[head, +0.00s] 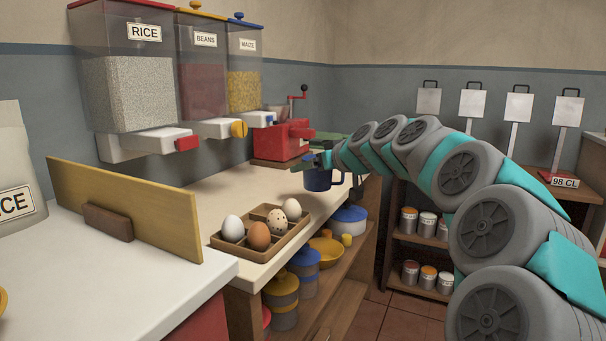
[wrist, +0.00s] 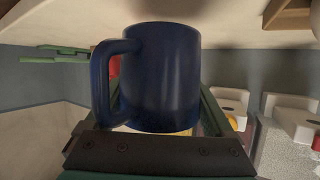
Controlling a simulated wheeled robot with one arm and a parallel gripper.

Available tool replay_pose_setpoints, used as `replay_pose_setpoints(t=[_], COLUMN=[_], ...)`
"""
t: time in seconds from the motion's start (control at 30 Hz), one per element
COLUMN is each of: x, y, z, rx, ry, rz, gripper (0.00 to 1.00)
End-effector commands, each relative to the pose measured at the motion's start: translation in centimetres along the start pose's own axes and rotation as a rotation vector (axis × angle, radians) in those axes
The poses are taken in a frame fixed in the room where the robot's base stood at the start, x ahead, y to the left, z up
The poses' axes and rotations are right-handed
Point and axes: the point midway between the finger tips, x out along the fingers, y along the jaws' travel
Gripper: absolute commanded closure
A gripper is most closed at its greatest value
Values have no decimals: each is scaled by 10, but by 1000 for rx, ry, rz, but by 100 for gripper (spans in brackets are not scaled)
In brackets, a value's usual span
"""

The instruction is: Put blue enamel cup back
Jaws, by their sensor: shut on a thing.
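The blue enamel cup (head: 318,181) is near the counter's right edge, below and beside the end of my arm. My gripper (head: 324,161) is shut on it. In the wrist view the dark blue cup (wrist: 160,75) fills the middle, its handle on the left. The fingertips are partly hidden by the cup.
An egg tray (head: 262,238) with several eggs stands nearer on the wooden-edged counter (head: 220,194). A red grinder (head: 283,140) stands behind the cup. Wall dispensers (head: 128,95) hang at the left. A lower shelf (head: 335,272) holds pots and canisters. Tins (head: 410,220) stand on the right-hand shelves.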

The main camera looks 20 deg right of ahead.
Motion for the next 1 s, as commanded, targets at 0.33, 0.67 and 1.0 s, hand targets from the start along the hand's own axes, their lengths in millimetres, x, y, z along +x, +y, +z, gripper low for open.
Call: replay_pose_setpoints(t=[0.33,0.67,1.0], x=[48,61,73], y=[11,14,15], z=[-15,-18,11], rx=[2,0,1], ry=[-1,2,1], rz=[0,0,0], gripper=[94,94,94])
